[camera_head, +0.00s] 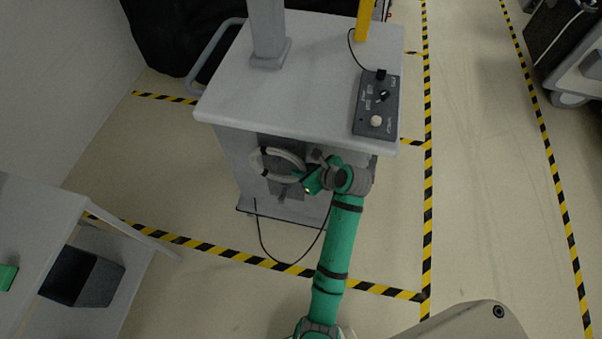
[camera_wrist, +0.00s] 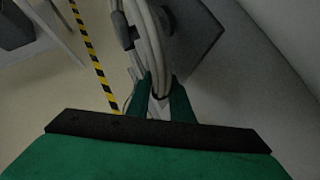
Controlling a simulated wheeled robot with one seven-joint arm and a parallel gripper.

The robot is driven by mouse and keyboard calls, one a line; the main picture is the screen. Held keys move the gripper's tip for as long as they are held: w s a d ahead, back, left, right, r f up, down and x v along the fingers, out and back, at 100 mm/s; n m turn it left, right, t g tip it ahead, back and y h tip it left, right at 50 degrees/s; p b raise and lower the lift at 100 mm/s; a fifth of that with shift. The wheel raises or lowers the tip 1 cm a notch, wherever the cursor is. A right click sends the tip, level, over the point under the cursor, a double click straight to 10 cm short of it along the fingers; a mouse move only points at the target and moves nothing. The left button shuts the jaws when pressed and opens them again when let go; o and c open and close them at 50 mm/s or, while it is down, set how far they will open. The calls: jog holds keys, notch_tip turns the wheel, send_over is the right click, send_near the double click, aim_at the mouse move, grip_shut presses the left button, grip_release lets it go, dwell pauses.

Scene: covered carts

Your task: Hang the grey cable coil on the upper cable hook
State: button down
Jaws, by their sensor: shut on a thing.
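The grey cable coil (camera_head: 268,164) is a pale loop with dark ties, in front of the cart's near side below its top. My gripper (camera_head: 308,181) is at the coil's right lower side. In the wrist view the coil (camera_wrist: 146,45) runs up from between the two green fingers of my gripper (camera_wrist: 160,92), which is shut on it. A dark grey block (camera_wrist: 196,42) is just behind the coil, at its right. I cannot make out the upper cable hook; the coil and my arm cover that area. I cannot tell whether the coil touches a hook.
The cart's white top (camera_head: 300,88) overhangs the work area and carries a column and a dark control box (camera_head: 376,104). A thin black cable (camera_head: 262,245) hangs in a loop below. Another cart with a dark bin (camera_head: 98,281) stands at lower left. Open floor lies between.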

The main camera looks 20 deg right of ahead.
jog(key=shift+w+d, duration=0.2)
jog(key=shift+w, duration=0.05)
jog(key=shift+w+d+f, duration=0.2)
jog(key=shift+w+f, duration=0.1)
jog(key=shift+f, duration=0.45)
jog(key=shift+w+f, duration=0.1)
jog(key=shift+f, duration=0.4)
jog(key=shift+d+f, duration=0.15)
jog(key=c, duration=1.6)
grip_release()
jog(key=shift+o, duration=0.6)
jog(key=shift+s+d+r, duration=0.3)
jog(key=shift+r, duration=0.15)
jog(key=v, duration=0.9)
jog(key=shift+s+a+r, duration=0.2)
jog(key=shift+s+r, duration=0.15)
